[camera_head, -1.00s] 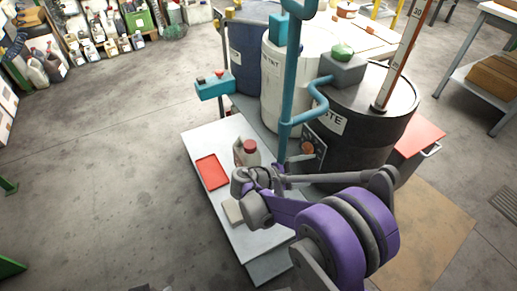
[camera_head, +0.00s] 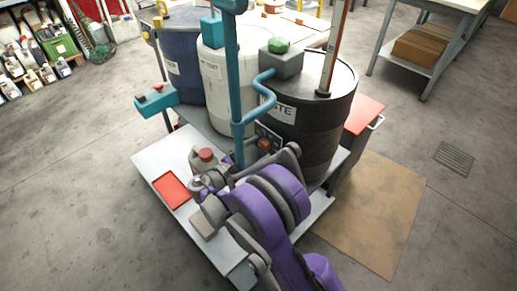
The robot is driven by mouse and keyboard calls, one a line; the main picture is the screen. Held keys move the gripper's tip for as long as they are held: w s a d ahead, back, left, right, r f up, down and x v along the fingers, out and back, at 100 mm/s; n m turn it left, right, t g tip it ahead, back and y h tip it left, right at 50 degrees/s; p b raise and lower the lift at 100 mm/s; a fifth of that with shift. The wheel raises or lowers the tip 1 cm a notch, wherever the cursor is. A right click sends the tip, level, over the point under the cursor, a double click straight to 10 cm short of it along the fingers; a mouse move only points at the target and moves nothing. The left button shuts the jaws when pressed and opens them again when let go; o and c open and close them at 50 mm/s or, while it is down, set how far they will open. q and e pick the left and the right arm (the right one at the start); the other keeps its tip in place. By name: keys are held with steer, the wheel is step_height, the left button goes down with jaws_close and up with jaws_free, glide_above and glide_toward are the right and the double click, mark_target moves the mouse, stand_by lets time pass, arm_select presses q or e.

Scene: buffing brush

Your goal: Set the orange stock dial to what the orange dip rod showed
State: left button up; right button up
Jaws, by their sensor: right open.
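The orange stock dial (camera_head: 264,144) looks like a small orange knob on a dark panel on the front of the black drum, partly hidden behind the teal pipe and my right arm. The dip rod (camera_head: 333,45), a pale scale with orange-red edges, stands upright on the black drum's lid; its top is cut off and its reading is too small to tell. My right gripper (camera_head: 206,187) is open, seen small over the pale platform, left of and below the dial and apart from it. My left gripper is out of view.
The black drum (camera_head: 318,110) stands beside a white drum (camera_head: 222,85) and a blue drum (camera_head: 181,62). A teal pipe (camera_head: 233,95) rises in front of them.

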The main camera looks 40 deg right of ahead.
steer(key=shift+d, duration=0.55)
jaws_close()
steer(key=shift+m, duration=0.3)
steer(key=m, duration=0.3)
steer(key=shift+m, duration=2.2)
